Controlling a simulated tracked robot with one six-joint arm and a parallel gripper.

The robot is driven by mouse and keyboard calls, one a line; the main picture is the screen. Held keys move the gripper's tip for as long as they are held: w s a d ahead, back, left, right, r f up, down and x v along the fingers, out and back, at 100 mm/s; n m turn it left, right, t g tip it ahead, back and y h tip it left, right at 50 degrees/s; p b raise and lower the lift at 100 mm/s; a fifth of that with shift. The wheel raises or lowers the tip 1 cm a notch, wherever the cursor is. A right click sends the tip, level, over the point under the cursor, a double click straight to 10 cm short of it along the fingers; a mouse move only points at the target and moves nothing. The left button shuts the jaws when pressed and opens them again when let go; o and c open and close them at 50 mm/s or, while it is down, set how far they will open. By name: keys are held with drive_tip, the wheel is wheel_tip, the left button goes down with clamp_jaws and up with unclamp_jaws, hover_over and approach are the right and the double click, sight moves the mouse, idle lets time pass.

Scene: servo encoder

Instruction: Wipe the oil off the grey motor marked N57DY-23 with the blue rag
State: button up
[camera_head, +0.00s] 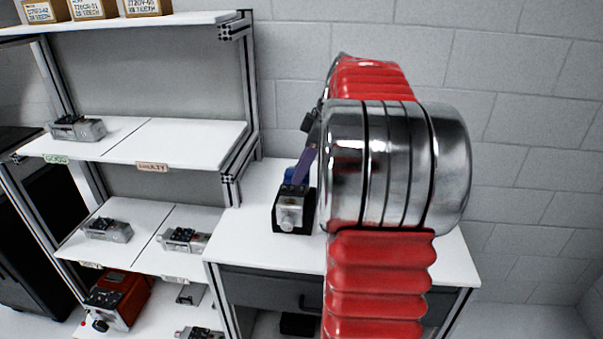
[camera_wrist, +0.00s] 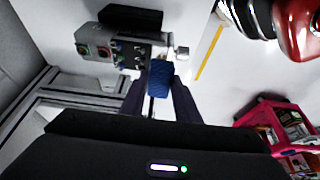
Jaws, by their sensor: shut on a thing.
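A grey motor (camera_head: 291,213) sits on a black stand on the white workbench; its marking is not legible. The motor also shows in the wrist view (camera_wrist: 108,44), with dark parts and connectors on one side. The blue rag (camera_wrist: 160,78) is between the fingertips of my gripper (camera_wrist: 160,82), which is shut on it. In the wrist view the rag appears right beside the motor's dark end; I cannot tell whether they touch. In the head view a bit of the rag (camera_head: 289,174) shows just behind the motor, and my arm hides part of the gripper. No oil is discernible.
The workbench (camera_head: 258,190) has free room around the motor. A shelf rack (camera_head: 190,143) at the left holds several similar grey motors and a red device (camera_head: 125,298). A block wall stands behind. A pink-red cart (camera_wrist: 262,112) shows at the right in the wrist view.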

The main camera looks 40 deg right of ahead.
drive_tip(key=shift+r, duration=0.1)
drive_tip(key=shift+r, duration=1.4)
